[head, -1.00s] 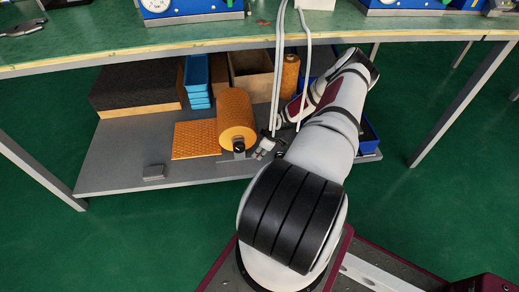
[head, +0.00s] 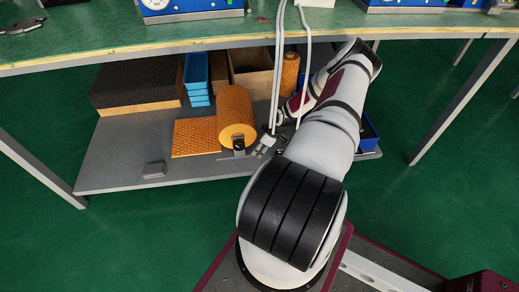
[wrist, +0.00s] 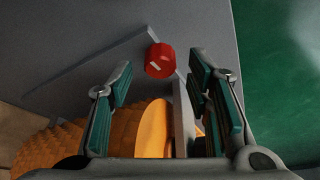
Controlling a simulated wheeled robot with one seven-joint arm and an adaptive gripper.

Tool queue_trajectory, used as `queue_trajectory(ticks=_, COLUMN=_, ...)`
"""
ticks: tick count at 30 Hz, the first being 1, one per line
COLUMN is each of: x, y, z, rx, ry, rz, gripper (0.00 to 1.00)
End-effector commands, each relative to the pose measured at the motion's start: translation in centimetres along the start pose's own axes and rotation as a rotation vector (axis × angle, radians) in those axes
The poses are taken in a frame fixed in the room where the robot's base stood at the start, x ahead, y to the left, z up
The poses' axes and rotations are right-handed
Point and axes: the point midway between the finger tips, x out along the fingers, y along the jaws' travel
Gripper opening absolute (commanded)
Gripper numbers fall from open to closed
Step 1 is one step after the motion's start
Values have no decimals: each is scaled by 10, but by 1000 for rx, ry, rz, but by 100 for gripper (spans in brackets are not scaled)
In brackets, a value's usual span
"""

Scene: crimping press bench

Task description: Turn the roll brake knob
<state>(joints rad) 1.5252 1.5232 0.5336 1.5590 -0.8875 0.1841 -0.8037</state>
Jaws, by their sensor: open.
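The red roll brake knob (wrist: 160,62) has a white mark on its face and shows in the wrist view. It sits just beyond the fingertips of my gripper (wrist: 160,78), in line with the gap between them. My gripper is open and empty, one finger on each side of the gap. The orange roll (wrist: 153,130) and its grey bracket (wrist: 184,120) lie between the fingers in the wrist view. In the head view the orange roll (head: 236,112) is on the lower shelf, with my gripper (head: 266,145) to its right. I cannot make out the knob's red there.
The grey shelf (head: 110,165) holds an orange textured sheet (head: 195,139), blue trays (head: 197,80), a dark foam block (head: 135,84) and a small grey block (head: 154,169). White cables (head: 277,75) hang in front. The bench top (head: 100,38) is overhead.

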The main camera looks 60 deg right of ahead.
Motion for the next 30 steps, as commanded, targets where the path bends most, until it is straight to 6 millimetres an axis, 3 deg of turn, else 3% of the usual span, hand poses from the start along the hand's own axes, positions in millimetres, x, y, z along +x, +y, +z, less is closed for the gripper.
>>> queue_trajectory(ticks=9, x=-66, y=1, z=0, rx=0, ry=-1, rz=2, gripper=45)
queue_trajectory(ticks=15, x=-94, y=0, z=0, rx=2, ry=0, rz=1, gripper=45)
queue_trajectory(ticks=21, x=-105, y=0, z=0, rx=-1, ry=0, rz=0, gripper=45)
queue_trajectory(ticks=30, x=-105, y=-1, z=0, rx=3, ry=0, rz=-1, gripper=45)
